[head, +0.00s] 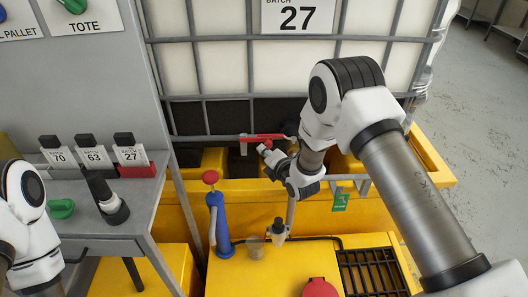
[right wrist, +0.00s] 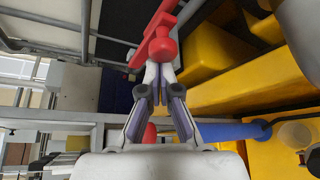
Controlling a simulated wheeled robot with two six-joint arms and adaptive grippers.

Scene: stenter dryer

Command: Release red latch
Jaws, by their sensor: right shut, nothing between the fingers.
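The red latch (head: 262,137) is a thin red lever on the front of the caged white tank marked 27, above the yellow base. My right gripper (head: 266,152) is at the latch, just below its left part. In the right wrist view the latch (right wrist: 158,42) runs up and right beyond the fingertips. The right gripper (right wrist: 160,72) is shut with nothing between its fingers. Its tips are at the lower end of the latch; whether they touch it I cannot tell. Part of the valve is hidden behind my right wrist.
A blue post with a red knob (head: 214,205) stands left of my right forearm. A red cap (head: 320,288) and dark grate (head: 373,272) lie on the yellow base. The grey table (head: 150,190) at left holds several number cards. A green tag (head: 340,200) hangs right.

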